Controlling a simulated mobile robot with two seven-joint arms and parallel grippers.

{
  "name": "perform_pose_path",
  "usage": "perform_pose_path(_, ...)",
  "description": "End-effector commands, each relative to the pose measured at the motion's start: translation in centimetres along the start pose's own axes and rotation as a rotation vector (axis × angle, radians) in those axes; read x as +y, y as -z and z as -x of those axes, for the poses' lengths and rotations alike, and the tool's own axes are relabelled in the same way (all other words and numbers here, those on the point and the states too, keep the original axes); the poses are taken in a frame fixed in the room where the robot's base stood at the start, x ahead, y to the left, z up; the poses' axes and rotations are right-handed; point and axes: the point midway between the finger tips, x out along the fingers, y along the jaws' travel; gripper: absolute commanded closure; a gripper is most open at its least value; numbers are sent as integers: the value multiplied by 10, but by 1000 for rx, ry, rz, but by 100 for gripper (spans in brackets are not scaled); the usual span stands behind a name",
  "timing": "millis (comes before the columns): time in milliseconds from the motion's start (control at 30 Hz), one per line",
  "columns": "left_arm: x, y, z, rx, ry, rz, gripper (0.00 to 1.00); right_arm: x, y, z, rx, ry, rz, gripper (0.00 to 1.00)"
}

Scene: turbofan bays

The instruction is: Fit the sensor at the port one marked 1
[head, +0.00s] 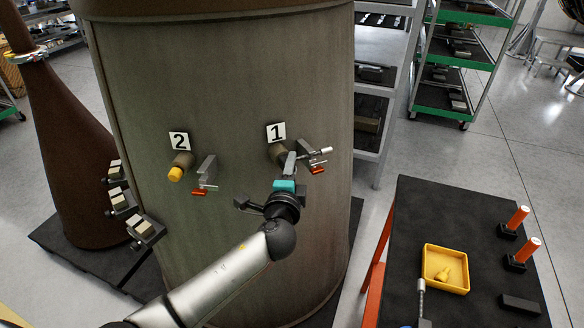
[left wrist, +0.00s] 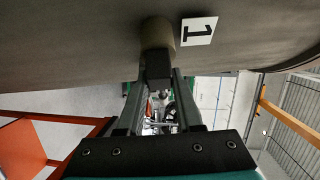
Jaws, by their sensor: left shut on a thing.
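Port one (head: 277,152) is a brownish stub on the big drum, below the plate marked 1 (head: 276,133). The port also shows in the left wrist view (left wrist: 157,32), beside its plate (left wrist: 198,31). My left gripper (head: 288,164) is at the port, its fingers pointing at the drum. In the left wrist view the fingers are shut on a dark block-like piece, seemingly the sensor (left wrist: 158,70), lined up with the port's mouth. I cannot tell whether it is inside or only touching. My right gripper is not in view.
Port two (head: 182,160) has a yellow cap. Bracketed blocks (head: 140,229) stand left of the drum.

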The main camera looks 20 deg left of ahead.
Motion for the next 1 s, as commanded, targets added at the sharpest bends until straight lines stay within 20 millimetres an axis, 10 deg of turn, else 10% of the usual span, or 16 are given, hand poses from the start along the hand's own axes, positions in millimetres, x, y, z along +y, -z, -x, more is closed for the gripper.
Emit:
perform_pose_path(267,-2,-2,-1,-3,3,-1,100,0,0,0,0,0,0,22)
perform_pose_path(300,-2,-2,-1,-3,3,-1,64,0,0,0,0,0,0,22)
perform_pose_path(600,-1,-1,-1,-3,2,-1,31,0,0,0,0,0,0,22)
perform_pose_path(1000,1,-1,7,-2,-1,-1,31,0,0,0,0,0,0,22)
